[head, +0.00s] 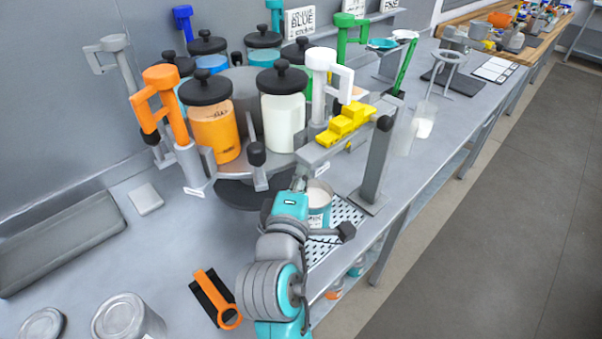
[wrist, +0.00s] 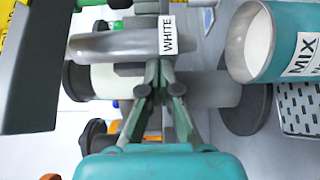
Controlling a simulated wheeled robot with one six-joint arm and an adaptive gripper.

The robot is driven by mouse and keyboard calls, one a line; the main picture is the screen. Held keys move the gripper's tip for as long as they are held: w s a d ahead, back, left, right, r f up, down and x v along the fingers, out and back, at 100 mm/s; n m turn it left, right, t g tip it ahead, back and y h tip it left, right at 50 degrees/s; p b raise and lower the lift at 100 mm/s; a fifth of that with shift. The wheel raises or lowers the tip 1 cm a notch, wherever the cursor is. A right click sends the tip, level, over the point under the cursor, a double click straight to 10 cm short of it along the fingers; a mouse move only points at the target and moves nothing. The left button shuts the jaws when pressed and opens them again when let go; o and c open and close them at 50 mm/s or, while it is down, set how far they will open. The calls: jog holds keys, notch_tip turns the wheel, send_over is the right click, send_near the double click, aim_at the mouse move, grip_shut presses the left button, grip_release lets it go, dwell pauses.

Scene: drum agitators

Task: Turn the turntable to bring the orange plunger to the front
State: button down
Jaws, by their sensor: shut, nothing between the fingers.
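The orange plunger (head: 163,95) stands upright at the left of the grey turntable (head: 225,178), beside a jar of orange paint (head: 214,130). The white plunger (head: 322,75) is at the turntable's right front, beside a jar of white paint (head: 284,120). A grey post with a black knob (head: 257,155) rises from the near rim. My gripper (wrist: 158,72) is shut and empty, its tips close to the rim's "WHITE" label (wrist: 167,35). I cannot tell whether they touch. In the head view, my gripper (head: 300,182) is at the near right edge, partly hidden by my wrist.
A MIX can (head: 318,200) stands on a perforated mat, close right of my gripper. A grey stand (head: 377,165) with a yellow clamp (head: 347,124) rises just behind it. An orange opener (head: 216,298) lies in front.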

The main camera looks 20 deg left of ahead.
jog(key=w+d+n+g+y, duration=0.1)
jog(key=w+n+y, duration=0.1)
jog(key=w, duration=0.8)
jog(key=w+d+n+g+y, duration=0.1)
jog(key=w+y, duration=0.3)
jog(key=w, duration=0.6)
jog(key=shift+w+d+n+g, duration=0.2)
jog(key=shift+d+n+g, duration=0.1)
jog(key=shift+n, duration=0.4)
